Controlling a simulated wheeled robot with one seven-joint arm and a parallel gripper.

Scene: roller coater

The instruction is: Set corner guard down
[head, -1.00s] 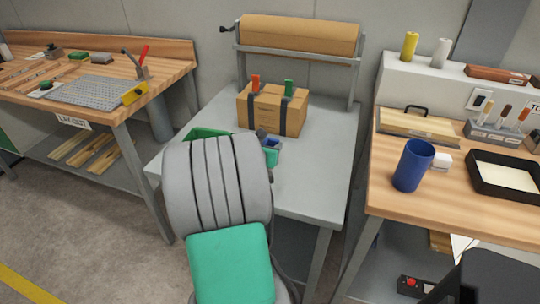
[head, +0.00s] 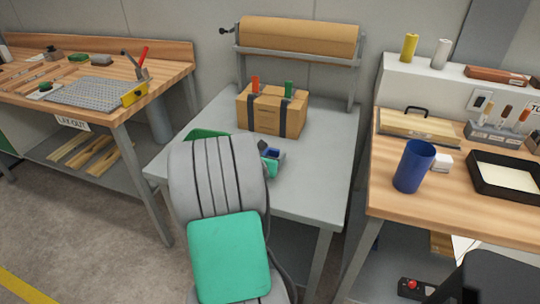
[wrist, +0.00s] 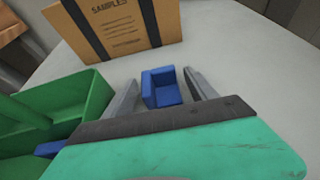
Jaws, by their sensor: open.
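The blue corner guard (wrist: 162,88) stands on the grey table (wrist: 215,40) in the wrist view, between the two fingers of my gripper (wrist: 163,90). The fingers are open, with a gap visible on each side of the guard.
A cardboard box (head: 272,110) with dark straps stands just behind my gripper. A green bin (wrist: 60,105) is close on the left. The table's right side is clear. A paper roll (head: 298,35) is on a rack at the back.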

